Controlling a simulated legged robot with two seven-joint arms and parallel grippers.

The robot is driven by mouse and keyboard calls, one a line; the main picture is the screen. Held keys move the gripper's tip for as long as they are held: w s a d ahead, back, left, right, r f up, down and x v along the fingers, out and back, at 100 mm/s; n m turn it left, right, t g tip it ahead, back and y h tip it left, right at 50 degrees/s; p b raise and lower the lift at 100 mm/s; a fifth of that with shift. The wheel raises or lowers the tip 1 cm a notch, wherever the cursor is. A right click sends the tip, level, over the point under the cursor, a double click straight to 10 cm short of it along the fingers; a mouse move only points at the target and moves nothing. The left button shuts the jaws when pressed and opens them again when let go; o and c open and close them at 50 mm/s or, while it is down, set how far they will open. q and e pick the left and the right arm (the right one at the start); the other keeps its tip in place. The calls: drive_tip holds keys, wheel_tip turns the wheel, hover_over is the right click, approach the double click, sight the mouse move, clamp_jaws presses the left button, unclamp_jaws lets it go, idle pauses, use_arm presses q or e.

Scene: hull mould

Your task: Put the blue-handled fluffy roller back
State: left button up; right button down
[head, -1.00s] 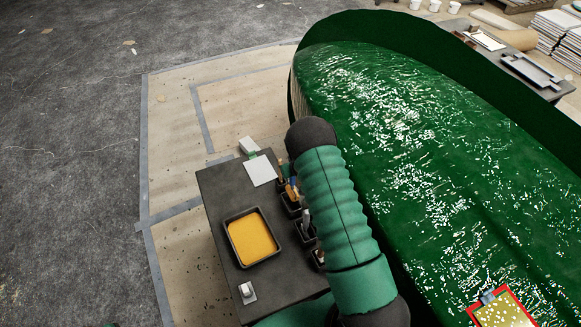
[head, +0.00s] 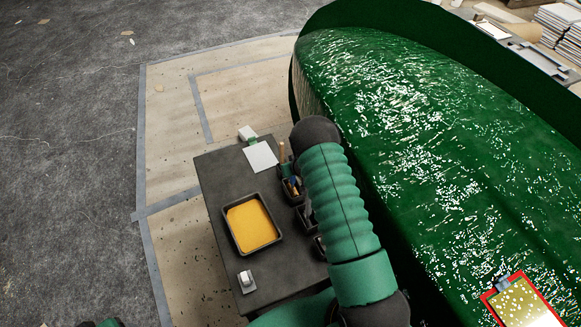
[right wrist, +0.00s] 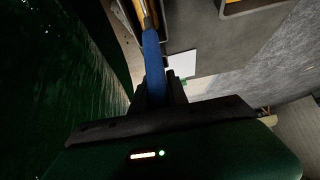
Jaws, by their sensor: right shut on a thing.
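The blue handle (right wrist: 152,52) of a roller shows in the right wrist view, running up from between the fingers of my right gripper (right wrist: 158,88). The gripper is shut on it. A thin grey part and something orange-yellow show at the handle's far end; the fluffy sleeve cannot be made out. In the head view my right arm crosses the middle and hides this gripper. A row of dark holders (head: 305,216) stands along the table's right edge, partly behind my arm; one holds wooden and blue-and-orange handles (head: 293,184). My left gripper does not show.
The dark table (head: 222,178) carries a black tray (head: 231,238) of yellow liquid, a white sheet (head: 260,156) and a small white-and-grey object (head: 246,280). The big green hull mould (head: 440,150) fills the right side. A red-edged panel (head: 520,300) lies on it.

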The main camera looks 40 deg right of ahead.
drive_tip(key=shift+d+f, duration=0.1)
drive_tip(key=shift+d, duration=0.15)
drive_tip(key=shift+f, duration=0.1)
idle(0.3)
drive_tip(key=shift+a+f+b, duration=0.1)
drive_tip(key=shift+f+b, duration=0.3)
drive_tip(key=shift+f, duration=0.05)
drive_tip(key=shift+r, duration=0.1)
drive_tip(key=c, duration=1.2)
unclamp_jaws()
drive_tip(key=shift+s, duration=0.1)
